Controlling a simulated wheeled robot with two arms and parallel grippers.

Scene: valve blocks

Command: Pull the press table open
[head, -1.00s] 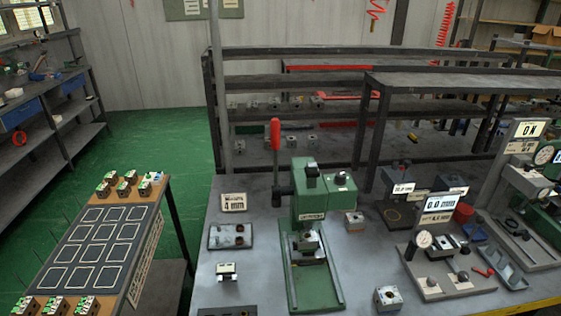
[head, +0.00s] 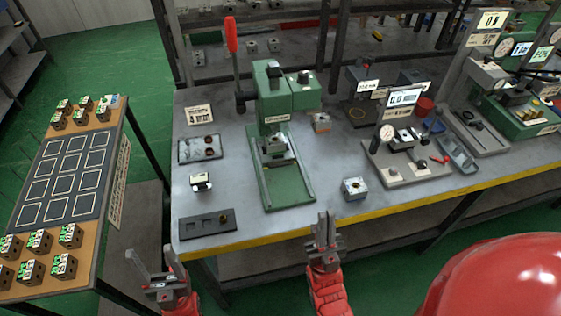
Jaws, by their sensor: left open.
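The green press (head: 288,90) stands on the grey workbench, with a red-handled lever (head: 231,38) upright at its left. Its press table (head: 279,152) sits under the press head at the back of a green railed base (head: 288,190). The front of the base is bare. My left gripper (head: 152,267) is open and empty, in front of the bench's left front corner. My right gripper (head: 325,230) is by the yellow front edge, right of the base and apart from it. Its fingers look close together, and their gap is unclear.
A grey block (head: 354,188) stands right of the base. A dark tray (head: 208,223), a small white-topped block (head: 200,181) and another tray (head: 199,148) lie to its left. Gauge stations crowd the right. A side table (head: 103,142) with several blocks stands left.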

